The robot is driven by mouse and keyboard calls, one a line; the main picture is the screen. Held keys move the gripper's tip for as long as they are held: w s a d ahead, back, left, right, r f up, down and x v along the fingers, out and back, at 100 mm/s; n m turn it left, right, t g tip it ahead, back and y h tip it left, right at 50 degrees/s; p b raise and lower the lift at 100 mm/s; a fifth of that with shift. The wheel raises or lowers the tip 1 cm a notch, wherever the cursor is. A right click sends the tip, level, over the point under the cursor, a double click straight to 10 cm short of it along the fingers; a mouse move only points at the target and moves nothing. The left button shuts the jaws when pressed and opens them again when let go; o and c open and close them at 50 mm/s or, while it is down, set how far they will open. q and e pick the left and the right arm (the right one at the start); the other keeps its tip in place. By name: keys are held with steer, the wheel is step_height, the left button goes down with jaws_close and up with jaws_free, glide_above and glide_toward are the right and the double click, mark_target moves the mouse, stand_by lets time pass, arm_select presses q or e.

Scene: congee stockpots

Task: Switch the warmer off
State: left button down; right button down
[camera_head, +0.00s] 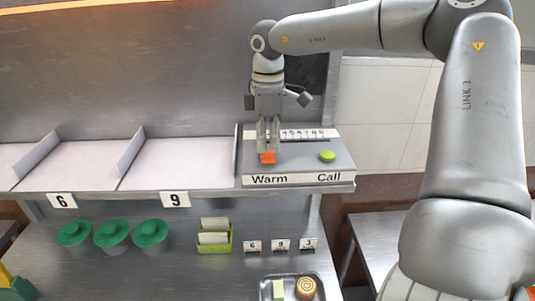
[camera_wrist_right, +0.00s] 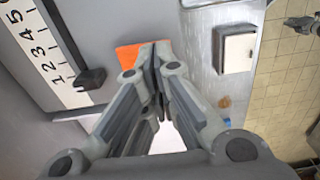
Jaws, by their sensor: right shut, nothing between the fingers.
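The warmer's control box (camera_head: 300,168) sits at the right end of the metal shelf, with "Warm" and "Call" on its front. An orange rocker switch (camera_head: 267,158) is above "Warm", and a round green button (camera_head: 327,156) is above "Call". My right gripper (camera_head: 268,148) points down with shut, empty fingers right at the orange switch. In the right wrist view the fingertips (camera_wrist_right: 154,48) overlap the orange switch (camera_wrist_right: 127,56) and hide part of it. I cannot tell whether they touch it. My left gripper is not in view.
A numbered scale (camera_wrist_right: 45,50) with a dark slider (camera_wrist_right: 91,79) lies behind the switch. The shelf (camera_head: 185,163) has upright dividers. Below are green-lidded pots (camera_head: 112,234), a green card holder (camera_head: 214,240) and a metal tray (camera_head: 263,290).

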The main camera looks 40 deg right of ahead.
mark_target(268, 158)
steer(key=shift+f+b, duration=1.25)
steer(key=shift+b, duration=0.05)
stand_by(0.9)
steer(key=shift+r+p, duration=1.7)
steer(key=shift+r, duration=1.9)
steer(key=shift+f, duration=0.1)
